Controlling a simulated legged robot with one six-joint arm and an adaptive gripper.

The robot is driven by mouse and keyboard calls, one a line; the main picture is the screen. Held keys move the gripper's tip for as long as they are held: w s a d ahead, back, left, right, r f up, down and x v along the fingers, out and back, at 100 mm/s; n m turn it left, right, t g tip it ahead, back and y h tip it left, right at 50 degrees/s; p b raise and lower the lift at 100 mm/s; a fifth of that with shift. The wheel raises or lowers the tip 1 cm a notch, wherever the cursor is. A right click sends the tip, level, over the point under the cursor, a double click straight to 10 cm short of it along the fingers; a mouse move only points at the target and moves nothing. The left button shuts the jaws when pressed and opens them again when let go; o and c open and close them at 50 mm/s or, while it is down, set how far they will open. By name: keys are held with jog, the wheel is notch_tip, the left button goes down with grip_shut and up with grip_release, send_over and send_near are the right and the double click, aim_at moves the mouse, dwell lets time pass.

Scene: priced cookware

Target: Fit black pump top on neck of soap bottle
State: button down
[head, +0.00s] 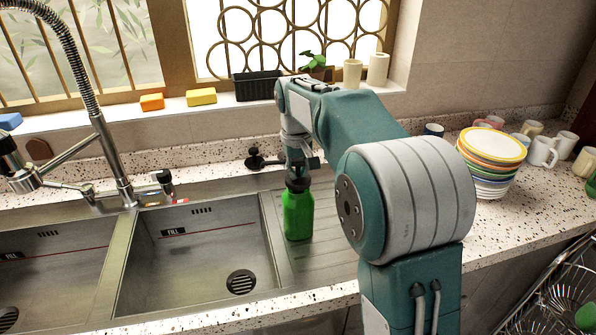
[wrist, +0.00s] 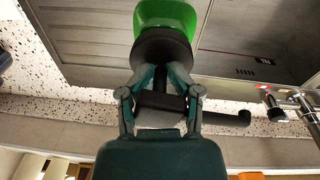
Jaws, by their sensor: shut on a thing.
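The green soap bottle (head: 298,214) stands upright on the ribbed steel drainboard, right of the sink bowls. In the wrist view, its green body (wrist: 166,14) shows at the top edge. The black pump top (wrist: 160,46) has a wide collar against the bottle's shoulder, a thin stem and a long spout. In the head view, its collar (head: 298,185) sits above the bottle, with the spout toward the left. My gripper (wrist: 161,76) is shut on the pump top around its stem, just above the collar; it also shows in the head view (head: 299,167). The bottle neck is hidden, so I cannot tell how fully the collar seats.
The sink bowls (head: 200,244) and tall spring faucet (head: 112,160) are at the left. A plate stack (head: 490,150) and several mugs (head: 543,151) stand on the right counter. Sponges (head: 201,97), a black planter (head: 257,86) and cups line the windowsill.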

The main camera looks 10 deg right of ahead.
jog(key=shift+f, duration=0.8)
dwell(0.7)
jog(key=shift+c, duration=1.1)
grip_release()
jog(key=shift+o, duration=0.3)
jog(key=shift+o, duration=0.8)
jog(key=r, duration=1.1)
jog(key=shift+s+a, duration=0.25)
jog(key=shift+a, duration=0.05)
jog(key=shift+s+r, duration=0.1)
jog(key=shift+r, duration=0.35)
